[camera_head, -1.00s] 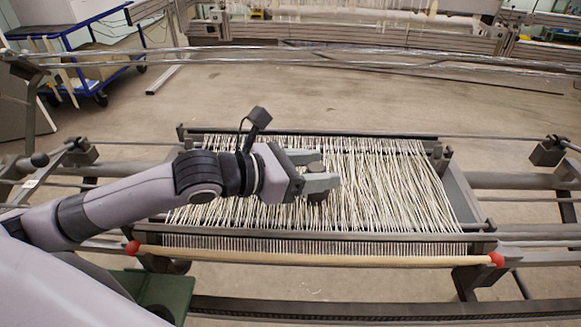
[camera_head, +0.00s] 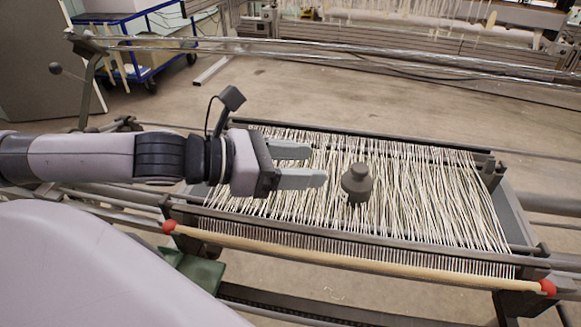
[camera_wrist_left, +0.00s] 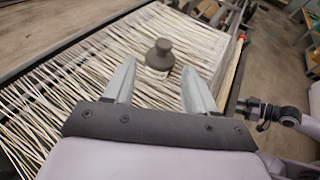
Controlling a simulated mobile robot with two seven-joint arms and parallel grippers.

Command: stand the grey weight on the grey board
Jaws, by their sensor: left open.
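The grey weight (camera_head: 357,181) is a short round body with a narrower knob on top. It stands upright among the pale threads of the loom, and it also shows in the left wrist view (camera_wrist_left: 160,55). My left gripper (camera_head: 317,165) is open and empty, its fingers pointing at the weight from the left with a small gap between. In the left wrist view the weight is just beyond the two fingertips. A grey board surface (camera_head: 511,214) shows at the right end of the threads. I cannot tell what lies directly under the weight.
A wooden rod (camera_head: 350,258) with red ends runs along the loom's front edge. Pale threads (camera_head: 430,200) cover most of the frame. A blue cart (camera_head: 150,45) stands at the back left, with open floor behind the loom.

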